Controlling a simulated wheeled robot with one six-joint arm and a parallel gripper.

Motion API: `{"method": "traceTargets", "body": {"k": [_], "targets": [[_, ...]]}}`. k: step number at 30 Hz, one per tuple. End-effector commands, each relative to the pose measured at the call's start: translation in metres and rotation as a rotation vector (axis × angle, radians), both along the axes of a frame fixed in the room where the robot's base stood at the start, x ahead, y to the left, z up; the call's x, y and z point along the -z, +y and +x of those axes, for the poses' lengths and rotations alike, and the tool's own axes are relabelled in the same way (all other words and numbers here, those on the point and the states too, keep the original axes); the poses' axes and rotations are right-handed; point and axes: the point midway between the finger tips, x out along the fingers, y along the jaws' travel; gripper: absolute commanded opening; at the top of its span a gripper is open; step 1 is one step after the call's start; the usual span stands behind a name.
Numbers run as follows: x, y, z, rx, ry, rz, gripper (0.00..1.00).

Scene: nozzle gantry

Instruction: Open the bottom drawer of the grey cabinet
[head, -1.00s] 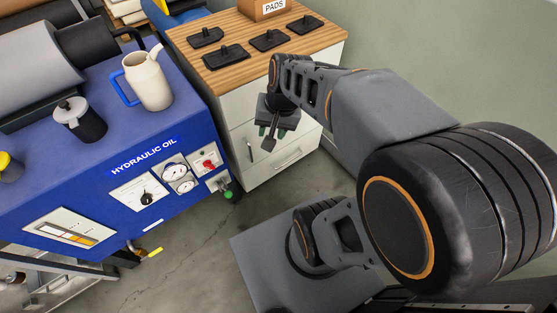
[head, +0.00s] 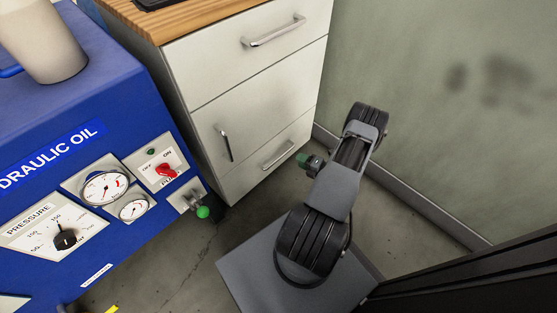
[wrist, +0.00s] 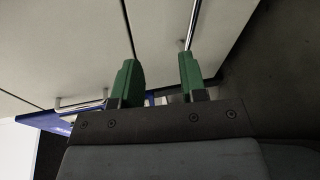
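The bottom drawer (head: 262,172) of the pale grey cabinet is shut, its front flush with the cabinet. Its metal bar handle (head: 278,155) runs across the front. In the head view my gripper (head: 303,160) is low, just right of this handle, with one green fingertip showing. In the wrist view my gripper (wrist: 160,78) is open, its two green fingers apart with nothing between them. The drawer handle (wrist: 191,25) there lies beyond the right fingertip, its near end close to that tip. I cannot tell whether they touch.
A door with an upright handle (head: 225,143) is above the bottom drawer, and a top drawer with a handle (head: 272,30) is above that. The blue hydraulic oil unit (head: 110,250) stands close on the left. A green wall (head: 410,110) bounds the right.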

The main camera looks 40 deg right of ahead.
Motion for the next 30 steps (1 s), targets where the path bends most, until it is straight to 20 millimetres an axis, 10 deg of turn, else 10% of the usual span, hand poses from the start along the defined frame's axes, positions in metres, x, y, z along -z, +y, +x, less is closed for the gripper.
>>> {"method": "traceTargets", "body": {"k": [8,30], "targets": [[0.057,-0.006,-0.011,0.159,0.024,0.144,0.39],[0.081,0.015,0.103,0.161,0.024,0.147,0.39]]}}
